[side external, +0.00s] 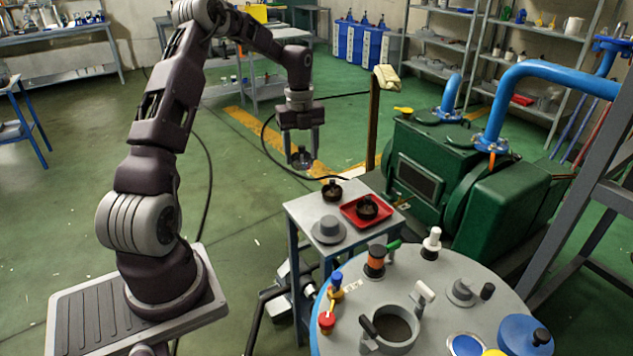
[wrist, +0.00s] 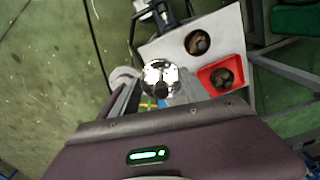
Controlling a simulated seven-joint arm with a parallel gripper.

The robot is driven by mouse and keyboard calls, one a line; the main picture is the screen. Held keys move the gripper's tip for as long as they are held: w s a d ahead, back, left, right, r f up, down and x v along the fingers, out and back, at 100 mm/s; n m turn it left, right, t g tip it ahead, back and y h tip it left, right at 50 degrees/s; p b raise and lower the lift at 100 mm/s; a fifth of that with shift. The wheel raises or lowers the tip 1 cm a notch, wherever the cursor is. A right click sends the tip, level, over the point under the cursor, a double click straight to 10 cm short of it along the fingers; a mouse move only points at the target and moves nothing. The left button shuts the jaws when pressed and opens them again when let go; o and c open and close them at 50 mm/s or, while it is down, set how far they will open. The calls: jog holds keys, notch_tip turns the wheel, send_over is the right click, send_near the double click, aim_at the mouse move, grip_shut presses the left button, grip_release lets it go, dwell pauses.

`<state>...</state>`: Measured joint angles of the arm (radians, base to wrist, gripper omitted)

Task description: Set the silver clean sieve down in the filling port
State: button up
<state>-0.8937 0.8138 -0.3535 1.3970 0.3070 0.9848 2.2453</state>
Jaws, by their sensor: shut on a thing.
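The silver sieve (side external: 302,160) hangs in my gripper (side external: 301,148), high above the floor and beyond the small side table. In the wrist view the sieve (wrist: 158,72) is a shiny round piece with a dark knob, between the fingers of my gripper (wrist: 159,92). The gripper is shut on it. The filling port (side external: 396,331) is an open grey ring with a dark inside on the round vessel top, at the bottom of the side view. The sieve is well apart from it. The port cannot be made out in the wrist view.
The side table (side external: 297,210) bears a dark sieve (side external: 331,190), a grey lid (side external: 328,230) and a red tray (side external: 348,211) with another dark sieve (side external: 367,208). Handles, valves and caps stand around the port on the vessel top (side external: 425,285). A wooden post (side external: 374,125) stands right of my gripper.

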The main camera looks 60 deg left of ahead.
aim_at(303, 146)
jog(key=r, duration=0.3)
jog(key=shift+w+d+r, duration=0.1)
jog(key=shift+w+d, duration=0.05)
jog(key=shift+d, duration=0.05)
jog(key=w+d, duration=0.3)
jog(key=d, duration=2.2)
jog(key=s+d, duration=0.4)
jog(key=d, duration=0.5)
jog(key=s+d, duration=0.5)
jog(key=d, duration=0.5)
jog(key=shift+w+a+f, duration=0.1)
jog(key=shift+w+f, duration=0.05)
jog(key=shift+f, duration=2.6)
jog(key=shift+w+a+f, duration=0.1)
jog(key=shift+f, duration=2.6)
jog(key=shift+f, duration=0.85)
